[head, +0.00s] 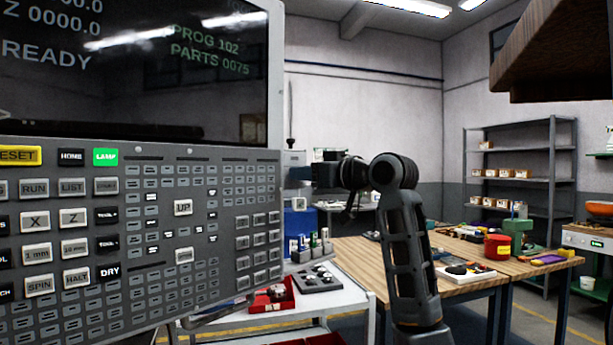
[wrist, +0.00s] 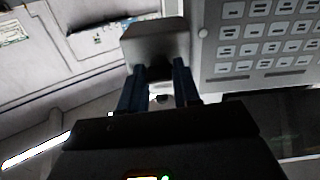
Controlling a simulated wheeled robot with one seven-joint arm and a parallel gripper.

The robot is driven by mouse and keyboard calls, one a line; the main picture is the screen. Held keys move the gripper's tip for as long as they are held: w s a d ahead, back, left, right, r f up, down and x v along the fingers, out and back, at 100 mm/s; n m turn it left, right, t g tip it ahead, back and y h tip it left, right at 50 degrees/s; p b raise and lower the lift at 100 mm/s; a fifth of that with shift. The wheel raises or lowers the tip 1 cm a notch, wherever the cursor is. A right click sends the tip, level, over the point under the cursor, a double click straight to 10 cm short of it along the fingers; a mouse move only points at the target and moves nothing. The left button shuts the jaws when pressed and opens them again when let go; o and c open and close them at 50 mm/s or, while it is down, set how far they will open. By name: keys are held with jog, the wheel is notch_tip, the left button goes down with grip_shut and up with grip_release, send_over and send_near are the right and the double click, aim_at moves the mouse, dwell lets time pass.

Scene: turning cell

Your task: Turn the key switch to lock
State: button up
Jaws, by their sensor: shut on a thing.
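My gripper (wrist: 158,72) shows in the wrist view with its two dark blue fingers reaching up to a plain grey block (wrist: 156,40). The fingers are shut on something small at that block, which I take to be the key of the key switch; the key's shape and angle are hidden. A small dark round part (wrist: 160,98) shows between the fingers. In the head view my black gripper (head: 312,174) points left beside the right edge of the control panel (head: 225,166). Its fingertips there are too small to make out, and no lock marking is readable.
The panel's screen (head: 190,75) is above its keys; the keys also show at upper right in the wrist view. Below my gripper a white cart (head: 345,283) holds a red tray (head: 268,306) and a grey tool holder. A wooden workbench (head: 462,262) stands to the right.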

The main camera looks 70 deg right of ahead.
jog(key=shift+a+f+n+b, duration=0.1)
jog(key=shift+n+b, duration=2.9)
jog(key=shift+n, duration=1.3)
jog(key=shift+f+n+b, duration=0.1)
jog(key=shift+n+b, duration=2.85)
jog(key=shift+n, duration=1.35)
jog(key=o, duration=0.8)
jog(key=b+v, duration=0.1)
jog(key=v, duration=0.6)
jog(key=shift+s+a, duration=0.15)
jog(key=shift+s, duration=0.2)
